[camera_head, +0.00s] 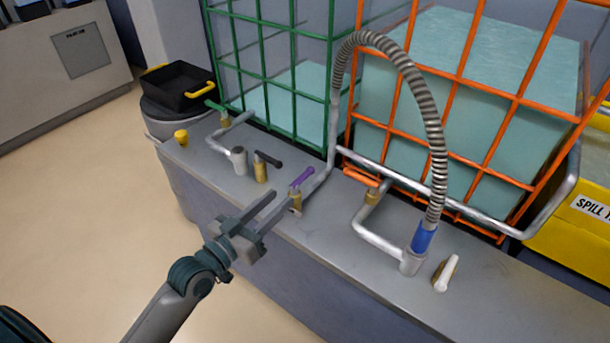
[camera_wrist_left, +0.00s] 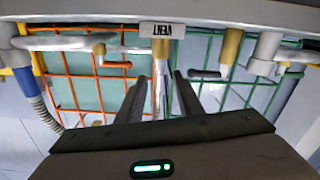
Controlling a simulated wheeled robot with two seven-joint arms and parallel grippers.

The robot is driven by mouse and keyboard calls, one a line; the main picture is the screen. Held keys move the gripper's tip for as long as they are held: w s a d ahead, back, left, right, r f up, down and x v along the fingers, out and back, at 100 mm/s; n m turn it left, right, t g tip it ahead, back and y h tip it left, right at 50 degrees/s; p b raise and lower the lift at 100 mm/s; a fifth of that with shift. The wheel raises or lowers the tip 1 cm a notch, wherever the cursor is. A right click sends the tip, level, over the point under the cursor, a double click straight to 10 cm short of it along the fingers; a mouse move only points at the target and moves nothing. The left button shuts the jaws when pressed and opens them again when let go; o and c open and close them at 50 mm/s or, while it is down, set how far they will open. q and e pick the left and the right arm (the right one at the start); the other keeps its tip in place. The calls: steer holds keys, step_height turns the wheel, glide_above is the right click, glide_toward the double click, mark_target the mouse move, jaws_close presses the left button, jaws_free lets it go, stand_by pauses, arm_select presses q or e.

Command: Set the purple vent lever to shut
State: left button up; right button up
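The purple vent lever (camera_head: 302,178) sits on top of a brass valve (camera_head: 296,201) on the grey bench in the head view. Its handle points up and to the right, roughly along the grey pipe beside it. My left gripper (camera_head: 279,201) is open and empty, just left of and in front of this valve. I cannot make out the purple handle there. My right gripper is not in view.
A black lever (camera_head: 268,158) on another brass valve stands left of the purple one. An orange lever (camera_head: 361,178) and a ribbed hose (camera_head: 425,100) are to the right. The green cage (camera_head: 262,60) and orange cage (camera_head: 480,85) rise behind. Open floor lies left of the bench.

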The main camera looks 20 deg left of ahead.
mark_target(305, 176)
arm_select(q)
steer(key=x, duration=1.1)
steer(key=shift+w, duration=0.25)
steer(key=shift+c, duration=0.6)
jaws_close()
